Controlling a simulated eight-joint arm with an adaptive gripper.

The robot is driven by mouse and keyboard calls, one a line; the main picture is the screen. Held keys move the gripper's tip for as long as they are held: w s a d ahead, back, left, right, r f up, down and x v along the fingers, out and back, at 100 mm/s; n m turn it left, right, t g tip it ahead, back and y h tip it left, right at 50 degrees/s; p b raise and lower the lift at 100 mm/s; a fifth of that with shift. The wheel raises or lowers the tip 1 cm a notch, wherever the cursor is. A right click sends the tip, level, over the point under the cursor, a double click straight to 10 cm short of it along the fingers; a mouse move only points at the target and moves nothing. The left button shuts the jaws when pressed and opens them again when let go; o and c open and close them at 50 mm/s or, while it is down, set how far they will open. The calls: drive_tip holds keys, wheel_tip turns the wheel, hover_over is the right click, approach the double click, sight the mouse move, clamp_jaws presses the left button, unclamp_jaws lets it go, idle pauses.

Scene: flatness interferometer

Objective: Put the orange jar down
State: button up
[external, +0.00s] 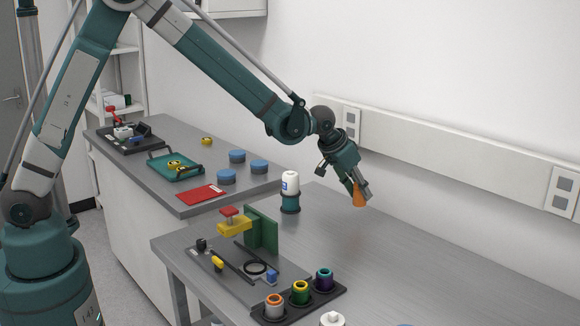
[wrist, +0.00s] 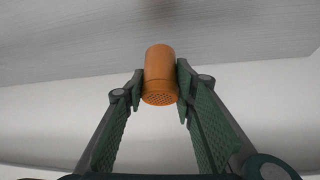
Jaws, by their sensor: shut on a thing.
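The orange jar (external: 359,197) is held at the end of my gripper (external: 357,188), in the air above the grey bench. In the wrist view the orange jar (wrist: 160,75) shows a perforated end towards the camera. The two green fingers of my gripper (wrist: 159,85) are shut on its sides. The jar is tilted in the external view. Its far end is hidden from the wrist camera.
The bench (external: 420,270) below and right of the jar is clear. A white-topped bottle (external: 290,184) stands left of it. A black rack (external: 337,293) with several ringed cups and a green-backed fixture (external: 262,229) stand nearer the front. A wall rail (external: 450,157) runs behind.

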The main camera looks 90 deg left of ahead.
sight(359, 204)
drive_tip(key=shift+f, duration=0.85)
drive_tip(key=shift+f, duration=0.1)
drive_tip(key=shift+f, duration=1.75)
drive_tip(key=shift+f, duration=0.15)
drive_tip(key=o, duration=0.9)
drive_tip(key=shift+v, duration=6.15)
drive_tip(key=shift+w, duration=0.1)
